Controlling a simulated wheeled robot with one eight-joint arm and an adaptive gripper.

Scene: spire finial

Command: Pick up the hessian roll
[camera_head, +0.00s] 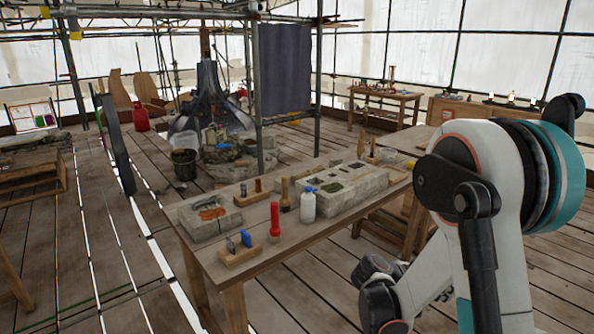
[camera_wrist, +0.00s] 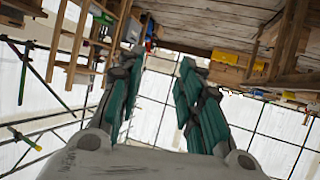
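I cannot make out a hessian roll for certain in either view. My gripper (camera_wrist: 158,72) shows in the wrist view with its two teal and grey fingers spread apart. Nothing is between the fingers; beyond the gap are white sheeting and dark bars. The wrist picture looks upside down, with wooden planks at the top. In the head view my arm fills the right side and hides part of the floor and bench there. My gripper's fingers cannot be told apart in that view.
A wooden workbench (camera_head: 262,256) holds stone blocks (camera_head: 340,196), a red-handled tool (camera_head: 275,220), a white bottle (camera_head: 308,205) and small wooden racks (camera_head: 240,252). A dark cloth (camera_head: 285,70) hangs from scaffolding behind. A bucket (camera_head: 185,164) stands on the floor. Planks at left are partly clear.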

